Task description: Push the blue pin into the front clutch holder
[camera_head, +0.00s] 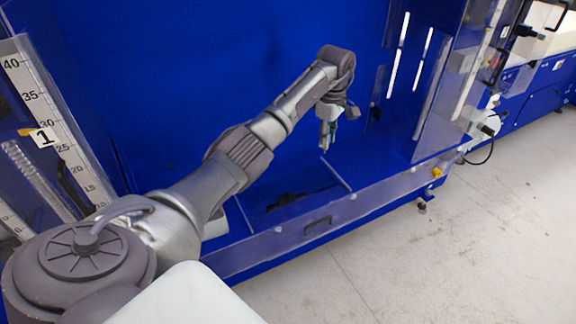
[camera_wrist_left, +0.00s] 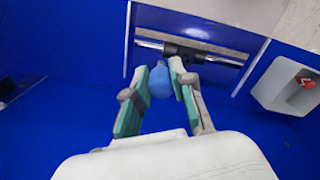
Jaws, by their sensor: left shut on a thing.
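The blue pin (camera_wrist_left: 160,82) shows as a rounded light-blue piece between the fingertips of my left gripper (camera_wrist_left: 161,80) in the left wrist view. The gripper is shut on it, and the fingers hide part of it. Just beyond the fingertips, a dark bracket on a metal rod (camera_wrist_left: 184,53) looks like the front clutch holder. I cannot tell whether the pin touches it. In the head view, my left gripper (camera_head: 326,136) points down inside the blue machine, and the pin is too small to make out. My right gripper is not in view.
A pale grey bin (camera_wrist_left: 286,86) with a red thing in it stands at the right of the wrist view. In the head view, a clear front panel (camera_head: 318,222) edges the blue bay. A numbered scale (camera_head: 48,120) stands at left.

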